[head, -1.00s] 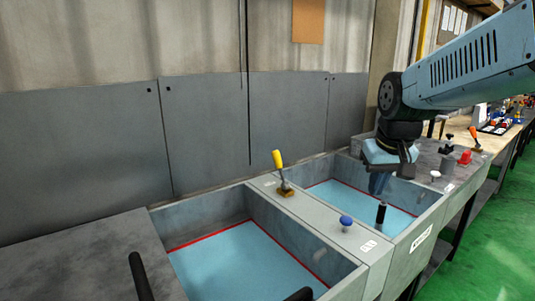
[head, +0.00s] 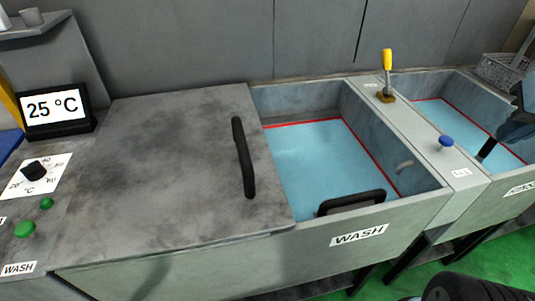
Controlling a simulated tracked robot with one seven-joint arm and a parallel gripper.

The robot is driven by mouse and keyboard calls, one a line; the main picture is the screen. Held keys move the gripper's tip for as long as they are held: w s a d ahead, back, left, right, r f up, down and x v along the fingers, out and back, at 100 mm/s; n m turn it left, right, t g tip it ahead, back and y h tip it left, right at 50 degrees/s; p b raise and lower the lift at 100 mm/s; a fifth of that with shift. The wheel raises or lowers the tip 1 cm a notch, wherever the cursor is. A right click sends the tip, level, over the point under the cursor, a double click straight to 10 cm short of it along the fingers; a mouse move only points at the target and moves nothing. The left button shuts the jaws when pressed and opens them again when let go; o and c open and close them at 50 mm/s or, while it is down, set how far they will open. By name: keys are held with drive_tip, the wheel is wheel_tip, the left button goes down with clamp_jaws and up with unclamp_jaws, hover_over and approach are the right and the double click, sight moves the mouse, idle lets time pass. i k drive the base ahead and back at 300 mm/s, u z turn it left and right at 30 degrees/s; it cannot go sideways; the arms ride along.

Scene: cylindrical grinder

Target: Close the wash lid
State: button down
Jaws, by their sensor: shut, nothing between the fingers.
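The wash lid (head: 165,165) is a flat grey metal plate lying to the left of the wash tank's opening. A black bar handle (head: 243,158) stands near its right edge. The wash tank (head: 415,205), labelled WASH, is uncovered right of the lid, showing light blue liquid (head: 320,155) with a red line around it. A second black handle (head: 350,202) is at the tank's front rim. My gripper (head: 487,149) is partly in view at the right edge, over the neighbouring tank, shut and empty. It is well apart from the lid.
A divider between the tanks carries a yellow-handled lever (head: 387,70) and a blue knob (head: 446,142). A 25 °C display (head: 55,108), dial (head: 35,170) and green buttons (head: 25,229) are at left. A wire basket (head: 500,70) stands at the back right.

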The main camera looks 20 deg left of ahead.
sight(168, 172)
drive_tip(key=u, duration=0.95)
